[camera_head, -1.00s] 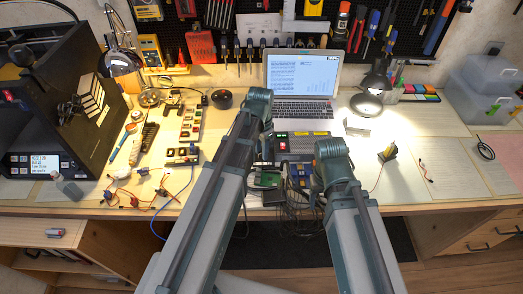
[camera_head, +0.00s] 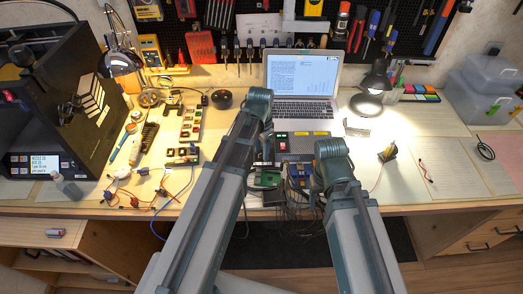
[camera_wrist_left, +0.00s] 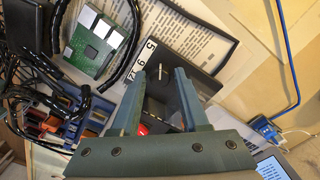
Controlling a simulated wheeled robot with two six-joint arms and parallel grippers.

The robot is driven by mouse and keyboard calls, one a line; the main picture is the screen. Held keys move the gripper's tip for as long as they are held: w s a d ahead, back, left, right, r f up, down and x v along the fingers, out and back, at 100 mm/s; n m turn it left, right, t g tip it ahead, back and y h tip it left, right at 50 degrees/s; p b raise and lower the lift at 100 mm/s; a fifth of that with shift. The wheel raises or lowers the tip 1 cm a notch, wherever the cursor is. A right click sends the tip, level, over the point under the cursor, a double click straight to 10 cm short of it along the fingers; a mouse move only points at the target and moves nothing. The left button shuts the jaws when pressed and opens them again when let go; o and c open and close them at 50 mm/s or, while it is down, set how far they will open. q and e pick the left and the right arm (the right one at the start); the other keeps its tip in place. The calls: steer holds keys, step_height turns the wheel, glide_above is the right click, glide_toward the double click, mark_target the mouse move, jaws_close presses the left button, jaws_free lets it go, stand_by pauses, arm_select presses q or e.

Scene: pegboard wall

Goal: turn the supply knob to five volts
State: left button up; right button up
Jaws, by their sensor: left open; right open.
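The supply is a dark box (camera_head: 302,144) on the bench in front of the laptop, with small red and green lit fields and yellow labels. The left wrist view shows its dark face (camera_wrist_left: 203,82) and a white strip numbered 5, 9 and 12 (camera_wrist_left: 142,62). The supply knob (camera_wrist_left: 172,76) is dark with a pale pointer mark. My left gripper (camera_wrist_left: 165,74) is open, with its two fingers on either side of the knob; I cannot tell whether they touch it. In the head view my arms hide the knob and both sets of fingers.
A green circuit board (camera_wrist_left: 95,42) and dark cables (camera_wrist_left: 50,95) lie close beside the supply. The laptop (camera_head: 302,85) stands behind it. A lamp (camera_head: 372,88) stands to the right.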

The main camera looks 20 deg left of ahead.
mark_target(261, 153)
arm_select(q)
step_height(261, 153, up, 14)
steer(key=p, duration=1.3)
steer(key=shift+a+f+p, duration=0.15)
steer(key=shift+p, duration=0.15)
steer(key=s+d+n+y, duration=0.1)
steer(key=s+d+n, duration=0.2)
steer(key=s+d, duration=0.7)
steer(key=s, duration=0.4)
steer(key=shift+s+d, duration=0.2)
steer(key=shift+d, duration=0.2)
steer(key=shift+w, duration=0.1)
